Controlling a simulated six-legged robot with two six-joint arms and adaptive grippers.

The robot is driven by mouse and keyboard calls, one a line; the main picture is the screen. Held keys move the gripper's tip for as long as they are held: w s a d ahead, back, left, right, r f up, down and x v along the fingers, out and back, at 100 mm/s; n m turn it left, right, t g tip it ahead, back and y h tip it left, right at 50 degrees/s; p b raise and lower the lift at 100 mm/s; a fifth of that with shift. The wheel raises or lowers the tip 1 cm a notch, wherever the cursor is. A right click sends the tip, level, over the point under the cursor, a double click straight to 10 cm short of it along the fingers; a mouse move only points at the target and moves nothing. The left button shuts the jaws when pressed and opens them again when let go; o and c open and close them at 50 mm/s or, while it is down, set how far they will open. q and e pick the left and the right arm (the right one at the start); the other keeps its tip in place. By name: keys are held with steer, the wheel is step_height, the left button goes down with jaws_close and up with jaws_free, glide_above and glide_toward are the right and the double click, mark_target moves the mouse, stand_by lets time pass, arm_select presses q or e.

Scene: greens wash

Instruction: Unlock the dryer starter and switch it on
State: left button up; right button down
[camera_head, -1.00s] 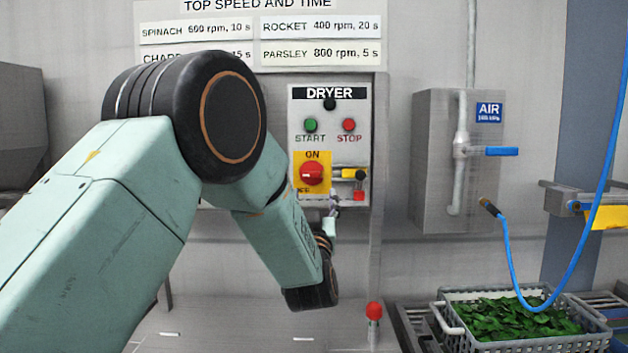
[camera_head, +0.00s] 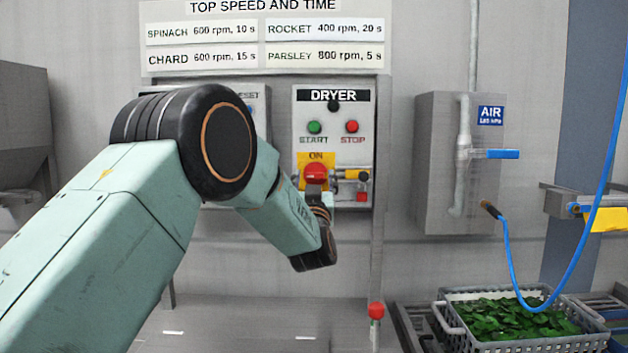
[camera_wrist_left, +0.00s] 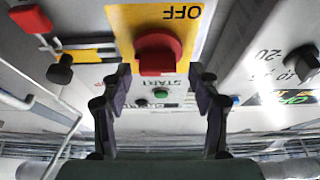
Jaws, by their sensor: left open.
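The dryer starter panel (camera_head: 334,112) is on the back wall, with a green START button (camera_head: 314,128) and a red STOP button (camera_head: 352,127). Below them a red rotary knob (camera_head: 315,172) sits on a yellow plate marked ON at its top. The wrist view shows the knob (camera_wrist_left: 158,52) upside down, with OFF at the plate's other end. A yellow bar with a black knob (camera_head: 363,175) and a red piece (camera_head: 362,196) is to its right. My left gripper (camera_wrist_left: 160,73) is open, its fingers spread either side of the red knob's near end. My right gripper is out of view.
An AIR box (camera_head: 440,170) with a blue-handled valve is right of the panel. A blue hose (camera_head: 597,200) hangs over a grey crate (camera_head: 452,325) of greens. A red-topped post (camera_head: 376,312) stands below the panel.

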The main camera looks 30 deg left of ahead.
arm_select(q)
steer(key=shift+w+d+f, duration=0.1)
steer(key=shift+w+f, duration=0.1)
steer(key=shift+w, duration=0.1)
steer(key=shift+c, duration=1.2)
steer(key=shift+s+r, duration=0.1)
steer(key=shift+s, duration=0.1)
steer(key=c, duration=0.9)
